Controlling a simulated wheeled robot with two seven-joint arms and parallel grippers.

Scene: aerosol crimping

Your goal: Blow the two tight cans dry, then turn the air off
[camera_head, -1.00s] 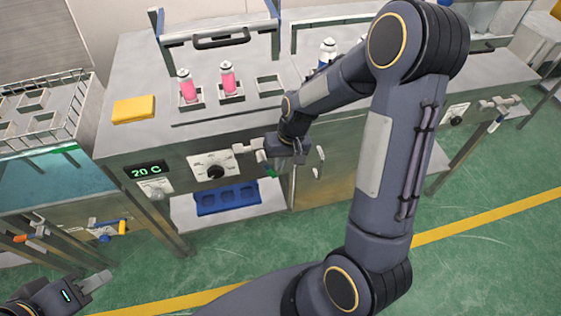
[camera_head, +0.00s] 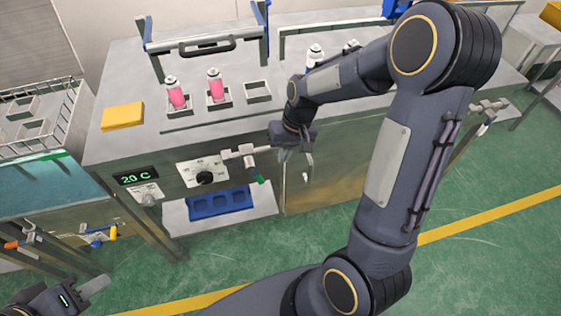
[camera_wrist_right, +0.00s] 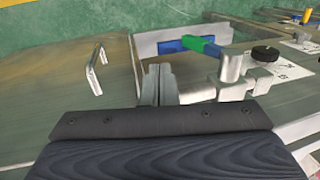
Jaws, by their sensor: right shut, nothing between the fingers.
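Two pink cans with white tops, a left can (camera_head: 177,95) and a right can (camera_head: 216,88), stand upright in square holders on the steel bench. A valve (camera_head: 249,158) with a green handle end (camera_head: 258,180) sticks out of the bench front. My right gripper (camera_head: 301,158) is shut and empty, just right of the valve.
An empty holder (camera_head: 258,92) is right of the cans. Another white-topped can (camera_head: 315,53) stands behind my right arm. A yellow block (camera_head: 122,116) lies at the left. A dial (camera_head: 205,177) and 20 C display are on the front, above a blue tray (camera_head: 218,203).

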